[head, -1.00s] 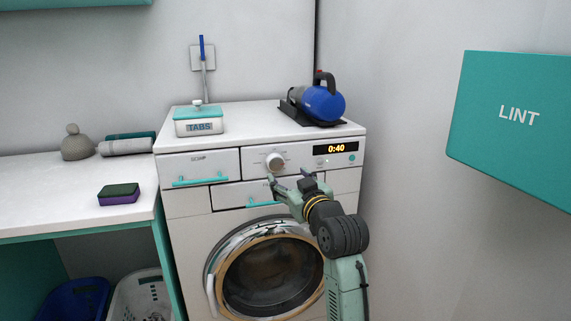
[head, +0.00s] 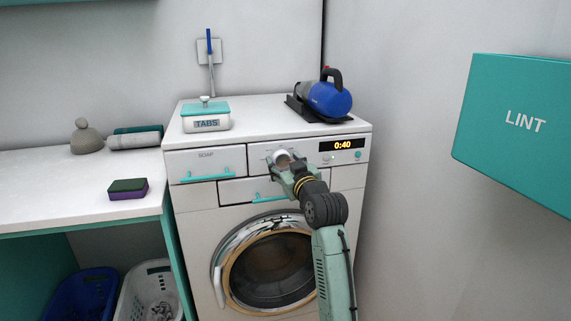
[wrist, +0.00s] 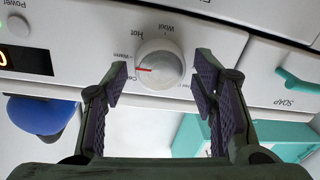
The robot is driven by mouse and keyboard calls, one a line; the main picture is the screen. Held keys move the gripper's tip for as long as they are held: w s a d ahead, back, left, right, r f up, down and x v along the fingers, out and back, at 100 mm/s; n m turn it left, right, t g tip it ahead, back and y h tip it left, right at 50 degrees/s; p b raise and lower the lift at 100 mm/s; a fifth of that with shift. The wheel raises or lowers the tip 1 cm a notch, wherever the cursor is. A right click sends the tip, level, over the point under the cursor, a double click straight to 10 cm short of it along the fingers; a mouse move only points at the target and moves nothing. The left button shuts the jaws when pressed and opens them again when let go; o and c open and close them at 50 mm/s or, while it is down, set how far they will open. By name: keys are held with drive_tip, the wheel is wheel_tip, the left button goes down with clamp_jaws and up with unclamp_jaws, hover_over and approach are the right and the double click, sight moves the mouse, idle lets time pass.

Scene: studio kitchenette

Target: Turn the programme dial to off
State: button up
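The programme dial (head: 282,155) is a round white knob on the washing machine's front panel. In the wrist view the dial (wrist: 160,62) has a red pointer line aimed left, between the "Warm" label and a partly hidden label starting "Co". "Hot" and "Wool" are printed above it; other labels are hidden or unreadable. My gripper (wrist: 158,82) is open, with one dark finger on each side of the dial and a visible gap at each. In the head view my gripper (head: 287,168) is at the dial and covers its lower part.
The washing machine (head: 190,213) has a lit 0:40 display (head: 342,145) right of the dial and a soap drawer (head: 205,164) at left. A tabs box (head: 206,118) and blue handheld appliance (head: 329,99) stand on top. A teal LINT box (head: 520,125) is at right.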

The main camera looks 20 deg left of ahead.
drive_tip(key=c, duration=0.9)
drive_tip(key=shift+n+b, duration=0.3)
drive_tip(key=shift+b, duration=0.05)
drive_tip(key=n+b, duration=0.2)
drive_tip(key=n, duration=0.1)
drive_tip(key=shift+f+n+h, duration=0.1)
drive_tip(key=shift+n+h, duration=0.2)
drive_tip(key=shift+n, duration=0.1)
drive_tip(key=n+b, duration=0.2)
drive_tip(key=n, duration=0.2)
drive_tip(key=n+b, duration=0.2)
drive_tip(key=n, duration=0.2)
drive_tip(key=shift+h, duration=0.3)
drive_tip(key=n, duration=0.4)
drive_tip(key=shift+s+a+h+b, duration=0.1)
drive_tip(key=shift+h+b, duration=0.2)
drive_tip(key=shift+n, duration=0.3)
